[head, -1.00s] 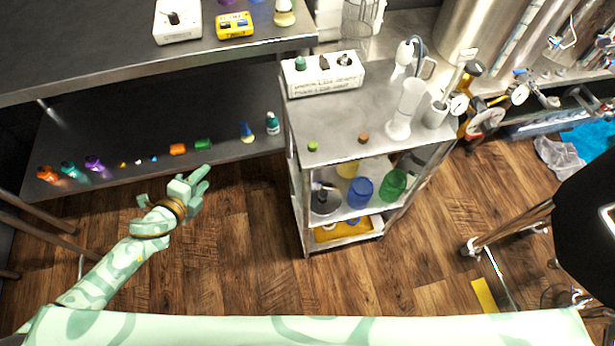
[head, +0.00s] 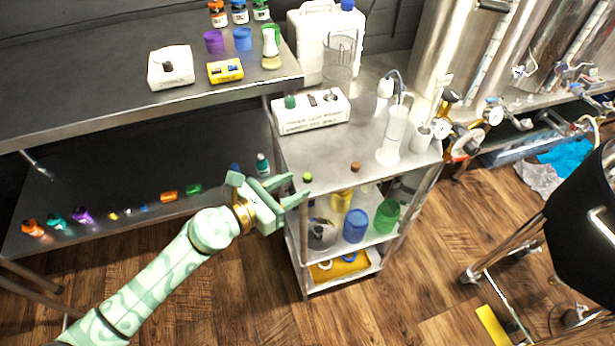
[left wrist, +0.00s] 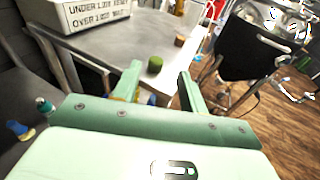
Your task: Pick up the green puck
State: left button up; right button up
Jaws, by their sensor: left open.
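The green puck (head: 307,178) is a small round piece on the top of the metal cart (head: 345,150), close to its near left corner. It also shows in the left wrist view (left wrist: 155,64), beyond the fingers and about between their tips. My left gripper (head: 297,188) is open and empty at the cart's near left edge, with its fingers pointing toward the puck. The fingers also show in the left wrist view (left wrist: 158,76). They appear apart from the puck. My right gripper is in neither view.
A brown puck (head: 355,167) sits right of the green one. A white labelled box (head: 311,113) and a white cylinder (head: 394,137) stand farther back on the cart. The shelf at left holds a green block (head: 193,189) and an orange block (head: 168,196). Blue (head: 355,226) and green cups stand below.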

aim_at(304, 179)
pick_arm(q)
jog(key=shift+w+d, duration=0.2)
jog(key=shift+w, duration=0.05)
jog(key=b+x, duration=0.1)
jog(key=x, duration=0.3)
jog(key=shift+w+a+f, duration=0.15)
jog(key=shift+w+a, duration=0.05)
jog(key=shift+w+d, duration=0.3)
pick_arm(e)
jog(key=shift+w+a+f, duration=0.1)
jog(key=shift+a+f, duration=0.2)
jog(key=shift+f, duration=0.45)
pick_arm(q)
grip_shut()
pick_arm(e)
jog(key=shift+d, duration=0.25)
